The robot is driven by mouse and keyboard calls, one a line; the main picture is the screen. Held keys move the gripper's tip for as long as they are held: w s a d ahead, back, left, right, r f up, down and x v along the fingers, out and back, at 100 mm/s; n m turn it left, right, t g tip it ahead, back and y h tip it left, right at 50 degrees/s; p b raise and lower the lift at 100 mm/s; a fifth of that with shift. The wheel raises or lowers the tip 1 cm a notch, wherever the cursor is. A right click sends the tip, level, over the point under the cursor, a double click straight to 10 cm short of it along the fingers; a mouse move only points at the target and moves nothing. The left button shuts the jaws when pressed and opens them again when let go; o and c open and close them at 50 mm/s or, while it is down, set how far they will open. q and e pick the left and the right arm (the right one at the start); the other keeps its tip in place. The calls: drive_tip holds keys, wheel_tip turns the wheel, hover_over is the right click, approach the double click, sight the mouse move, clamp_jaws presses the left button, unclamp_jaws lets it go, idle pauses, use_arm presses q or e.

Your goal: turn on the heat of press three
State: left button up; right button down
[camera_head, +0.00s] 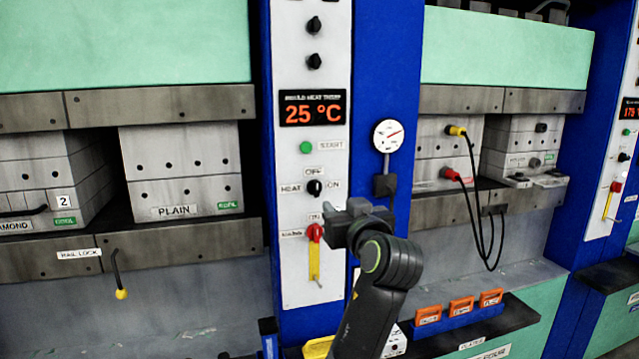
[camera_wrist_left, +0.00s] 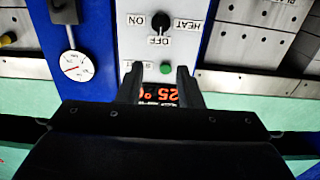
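The heat knob (camera_head: 314,187) is a small black rotary switch on the white control panel, labelled HEAT on its left, OFF above and ON on its right. It also shows upside down in the left wrist view (camera_wrist_left: 160,22); its exact setting is hard to read. The display (camera_head: 313,108) above reads 25 °C in orange. My left gripper (camera_head: 335,228) is in front of the panel, below and right of the knob in the head view. In the wrist view its fingers (camera_wrist_left: 158,76) are apart and empty, pointing towards the panel. My right gripper is not in view.
A green START button (camera_head: 306,147) sits above the knob, and a red-and-yellow lever (camera_head: 315,251) below it. A gauge (camera_head: 388,136) is on the blue column to the right. Press moulds stand both sides; cables (camera_head: 477,200) hang at right. Orange-handled pieces (camera_head: 461,305) stand below.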

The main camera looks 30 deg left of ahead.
sight(317, 183)
use_arm(q)
drive_tip(key=p+x, duration=0.5)
drive_tip(key=x, duration=1)
drive_tip(key=shift+d, duration=0.1)
clamp_jaws()
